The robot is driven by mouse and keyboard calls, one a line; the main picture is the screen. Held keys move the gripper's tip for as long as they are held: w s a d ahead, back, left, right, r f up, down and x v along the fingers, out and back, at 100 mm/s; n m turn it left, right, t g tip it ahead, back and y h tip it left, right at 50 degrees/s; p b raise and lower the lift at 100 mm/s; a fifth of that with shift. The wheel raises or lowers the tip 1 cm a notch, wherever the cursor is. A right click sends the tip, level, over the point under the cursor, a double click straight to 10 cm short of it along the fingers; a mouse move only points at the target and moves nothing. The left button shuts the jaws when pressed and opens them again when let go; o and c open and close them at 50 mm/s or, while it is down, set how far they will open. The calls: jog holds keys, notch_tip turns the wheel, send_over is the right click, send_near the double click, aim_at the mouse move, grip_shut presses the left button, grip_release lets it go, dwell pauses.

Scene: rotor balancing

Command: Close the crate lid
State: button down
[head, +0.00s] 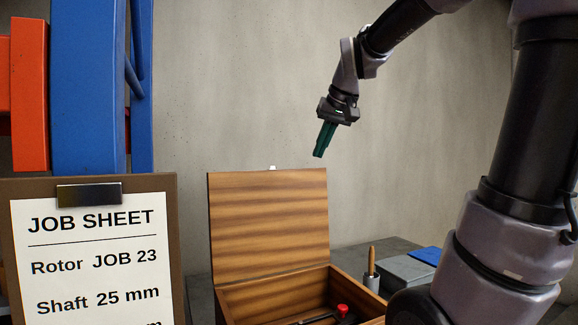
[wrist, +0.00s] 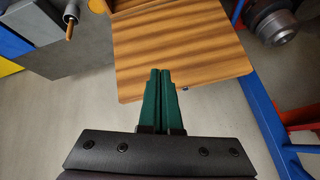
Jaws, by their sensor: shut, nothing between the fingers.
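The wooden crate (head: 336,278) stands at the lower middle of the head view, with its front cut off by the picture's edge. Its striped lid (head: 268,225) stands open, close to upright, at the left back side of the crate. In the wrist view the lid (wrist: 185,48) lies beyond the fingertips. My gripper (head: 318,154) is above and to the right of the lid's top edge, pointing down. Its green fingers (wrist: 160,72) are shut together with nothing between them. In the head view it is apart from the lid.
Inside the crate a red-topped item (head: 342,310) shows. A wooden-handled tool in a grey holder (head: 371,275) and a grey box (head: 407,270) stand to the right. A job sheet (head: 92,250) is at the left front. A blue post (head: 88,90) rises behind it.

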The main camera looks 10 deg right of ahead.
jog(key=w+n, duration=0.1)
jog(key=w, duration=0.6)
jog(key=w+r+n, duration=0.1)
jog(key=w, duration=0.7)
jog(key=w+a+r+n, duration=0.1)
jog(key=w, duration=0.6)
jog(key=shift+w+n+h, duration=0.15)
jog(key=shift+n+h, duration=0.15)
jog(key=shift+h, duration=0.1)
jog(key=shift+w, duration=0.25)
notch_tip(320, 180, down, 8)
jog(key=w, duration=0.1)
jog(key=shift+a, duration=0.15)
